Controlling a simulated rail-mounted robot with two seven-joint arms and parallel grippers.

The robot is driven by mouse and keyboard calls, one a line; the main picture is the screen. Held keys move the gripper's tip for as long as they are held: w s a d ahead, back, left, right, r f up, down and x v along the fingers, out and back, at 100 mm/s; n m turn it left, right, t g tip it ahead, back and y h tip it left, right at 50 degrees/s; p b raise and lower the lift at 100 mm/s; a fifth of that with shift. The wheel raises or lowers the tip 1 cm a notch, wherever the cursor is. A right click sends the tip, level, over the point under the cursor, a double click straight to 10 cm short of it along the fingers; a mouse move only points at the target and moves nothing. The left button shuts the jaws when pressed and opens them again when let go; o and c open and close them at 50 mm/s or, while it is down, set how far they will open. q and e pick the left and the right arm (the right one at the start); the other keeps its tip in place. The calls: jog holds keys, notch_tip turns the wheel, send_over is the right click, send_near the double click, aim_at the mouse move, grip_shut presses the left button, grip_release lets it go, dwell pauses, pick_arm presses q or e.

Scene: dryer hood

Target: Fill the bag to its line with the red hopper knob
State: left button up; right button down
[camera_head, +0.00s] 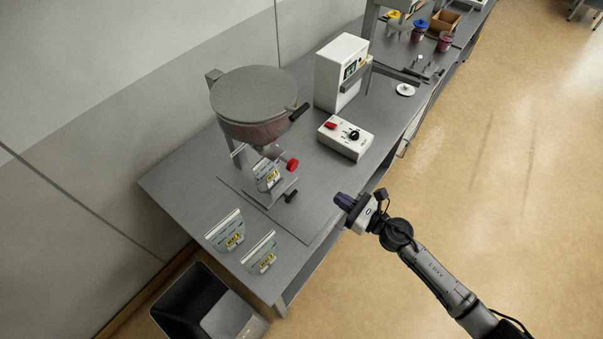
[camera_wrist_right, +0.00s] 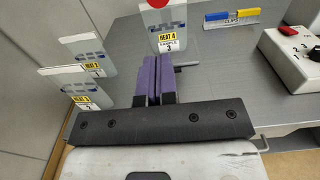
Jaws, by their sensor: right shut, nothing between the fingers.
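The hopper (camera_head: 255,108), a round grey-lidded drum with reddish contents, stands on the bench. Its red knob (camera_head: 292,164) sticks out to the right below the drum; a red round part (camera_wrist_right: 155,3), seemingly the same knob, is cut off at the top of the wrist view. The bag (camera_head: 267,174) stands upright under the spout, and also shows in the wrist view (camera_wrist_right: 168,38) with a yellow label. Its fill level and line are not clear. My right gripper (camera_head: 344,202) is shut and empty, its purple fingers (camera_wrist_right: 153,80) apart from knob and bag. My left gripper is not in view.
Two more labelled bags (camera_head: 226,231) (camera_head: 260,253) stand at the bench's near end. A white control box (camera_head: 345,137) and a taller white machine (camera_head: 341,72) stand beyond the hopper. A black-handled lever (camera_head: 291,196) juts from the hopper base. A dark bin (camera_head: 190,297) is below.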

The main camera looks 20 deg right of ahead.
jog(key=shift+w, duration=0.1)
jog(key=p, duration=0.3)
send_near(287, 162)
jog(key=w+a+f, duration=0.2)
jog(key=w, duration=0.2)
jog(key=shift+w+a+f, duration=0.1)
jog(key=shift+w+f, duration=0.05)
jog(key=shift+w, duration=0.1)
